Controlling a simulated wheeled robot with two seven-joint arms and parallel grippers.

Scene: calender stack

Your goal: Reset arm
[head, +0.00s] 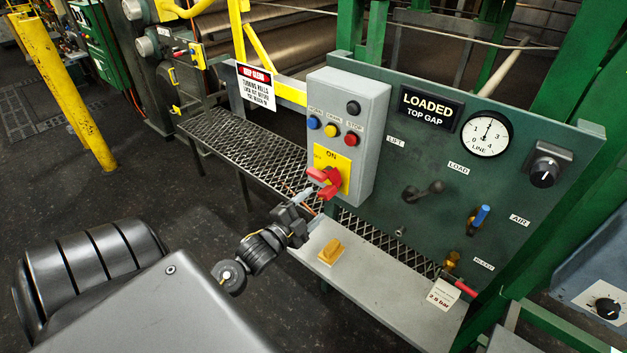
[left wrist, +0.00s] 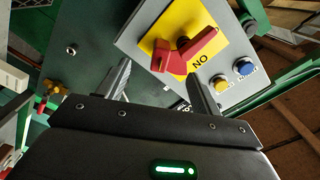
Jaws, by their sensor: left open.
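My left arm reaches in from the lower left in the head view. My left gripper (head: 306,196) is at the lower left of the grey switch box (head: 350,95), close to a red rotary handle (head: 327,182) on a yellow plate marked ON. In the left wrist view the two fingers of my left gripper (left wrist: 160,86) stand apart with nothing between them. The red handle (left wrist: 188,52) lies just beyond the fingertips; I cannot tell whether a finger touches it. My right gripper is in neither view.
A green panel (head: 385,215) carries a gauge (head: 486,134), a black knob (head: 543,172), a dark lever (head: 423,191) and a blue-handled valve (head: 479,219). Below it, a grey shelf (head: 385,300) holds a yellow block (head: 331,252). A mesh walkway (head: 235,145) runs behind.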

